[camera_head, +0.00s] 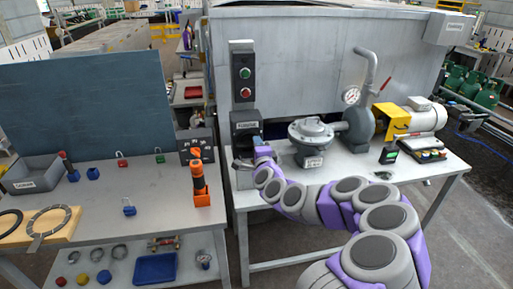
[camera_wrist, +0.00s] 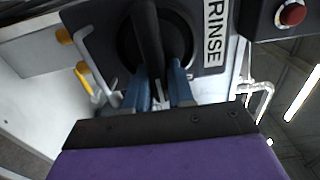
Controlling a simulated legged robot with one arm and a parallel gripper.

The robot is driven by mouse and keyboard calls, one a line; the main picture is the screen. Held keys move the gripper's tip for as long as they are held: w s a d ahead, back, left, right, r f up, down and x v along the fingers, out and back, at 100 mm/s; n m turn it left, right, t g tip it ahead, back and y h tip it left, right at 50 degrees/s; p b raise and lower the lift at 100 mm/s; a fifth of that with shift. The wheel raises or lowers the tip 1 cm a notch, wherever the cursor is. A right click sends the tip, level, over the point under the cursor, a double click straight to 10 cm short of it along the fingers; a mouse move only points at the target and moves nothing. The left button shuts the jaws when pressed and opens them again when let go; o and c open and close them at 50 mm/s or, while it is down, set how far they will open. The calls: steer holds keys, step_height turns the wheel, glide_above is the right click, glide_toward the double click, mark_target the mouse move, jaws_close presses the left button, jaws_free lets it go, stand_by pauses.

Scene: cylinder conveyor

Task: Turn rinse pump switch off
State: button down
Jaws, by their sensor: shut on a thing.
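The rinse pump switch (camera_head: 245,123) is a dark box on the grey panel, below the button box. In the wrist view its black rotary handle (camera_wrist: 147,32) sits on a round black base beside a white RINSE label (camera_wrist: 213,34). My gripper (camera_wrist: 160,82) has its blue fingers shut on the lower end of the handle. The handle points nearly straight up and down in the wrist view. In the head view my gripper (camera_head: 257,142) is at the box's lower right, and my arm hides part of it.
A box with green and red buttons (camera_head: 243,73) is above the switch; its red button shows in the wrist view (camera_wrist: 292,14). A pump (camera_head: 312,134), gauge (camera_head: 351,96) and motor (camera_head: 413,115) stand to the right. A workbench (camera_head: 105,205) with padlocks is at left.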

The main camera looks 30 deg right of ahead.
steer(key=shift+f, duration=0.3)
steer(key=c, duration=1.2)
jaws_free()
steer(key=shift+c, duration=0.2)
steer(key=shift+o, duration=0.9)
steer(key=shift+d+r, duration=0.1)
steer(key=shift+d, duration=0.1)
